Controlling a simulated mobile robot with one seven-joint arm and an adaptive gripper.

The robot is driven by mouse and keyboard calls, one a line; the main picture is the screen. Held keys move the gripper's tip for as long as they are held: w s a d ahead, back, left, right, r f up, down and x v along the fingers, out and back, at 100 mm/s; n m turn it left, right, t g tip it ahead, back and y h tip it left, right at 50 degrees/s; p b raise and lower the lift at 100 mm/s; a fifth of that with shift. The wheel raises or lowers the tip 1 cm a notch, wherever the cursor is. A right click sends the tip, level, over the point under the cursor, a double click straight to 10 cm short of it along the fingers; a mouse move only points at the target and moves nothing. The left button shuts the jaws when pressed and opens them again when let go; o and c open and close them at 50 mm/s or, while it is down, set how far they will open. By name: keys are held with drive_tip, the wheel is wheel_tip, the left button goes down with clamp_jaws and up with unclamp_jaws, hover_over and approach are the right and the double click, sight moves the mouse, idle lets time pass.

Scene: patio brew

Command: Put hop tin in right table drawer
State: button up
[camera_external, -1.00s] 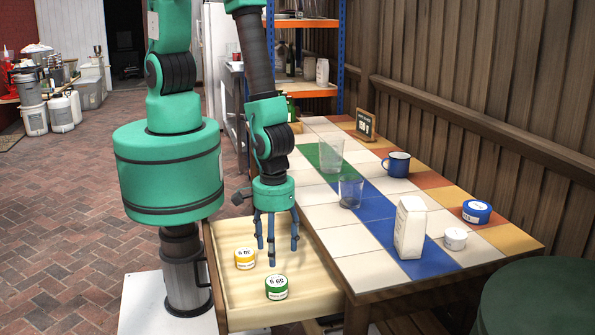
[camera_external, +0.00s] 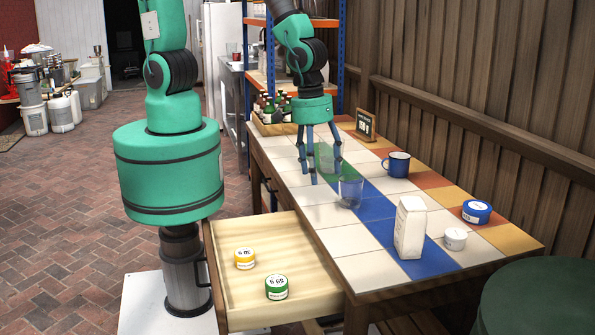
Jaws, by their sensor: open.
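The pulled-out table drawer (camera_external: 232,308) is open at the table's near left side. Inside it, apart from each other, are a yellow tin (camera_external: 245,259) and a green tin (camera_external: 277,287), both with white lids. A blue tin (camera_external: 477,212) stands on the table at the right. The labels are too small to tell which is the hop tin. My gripper (camera_external: 320,168) is open with fingers pointing down over the tiled table top, in front of or around a tall clear glass (camera_external: 328,160). It is well away from all the tins and holds nothing that I can see.
A short glass (camera_external: 350,191) is close to my fingers. A blue mug (camera_external: 397,165), a white carton (camera_external: 410,227), a small white jar (camera_external: 455,239) and a small sign (camera_external: 366,124) stand on the table. A bottle crate (camera_external: 272,122) is at the far end.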

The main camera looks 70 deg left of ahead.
drive_tip(key=w+a+r+m+t, duration=0.1)
drive_tip(key=w+a+r, duration=0.2)
drive_tip(key=a+r, duration=0.75)
drive_tip(key=w+a+r+m+t, duration=0.1)
drive_tip(key=w+a+r+m, duration=0.15)
drive_tip(key=a+r, duration=0.8)
drive_tip(key=s+a+r+m+t, duration=0.1)
drive_tip(key=s+a+r, duration=0.4)
drive_tip(key=a+r, duration=0.2)
drive_tip(key=s+a+r+m+t+y, duration=0.1)
drive_tip(key=s+a+r, duration=0.5)
drive_tip(key=a+r, duration=0.1)
drive_tip(key=shift+a+r+t, duration=0.15)
drive_tip(key=shift+a+t, duration=0.15)
drive_tip(key=shift+a, duration=0.6)
drive_tip(key=shift+f+b, duration=0.85)
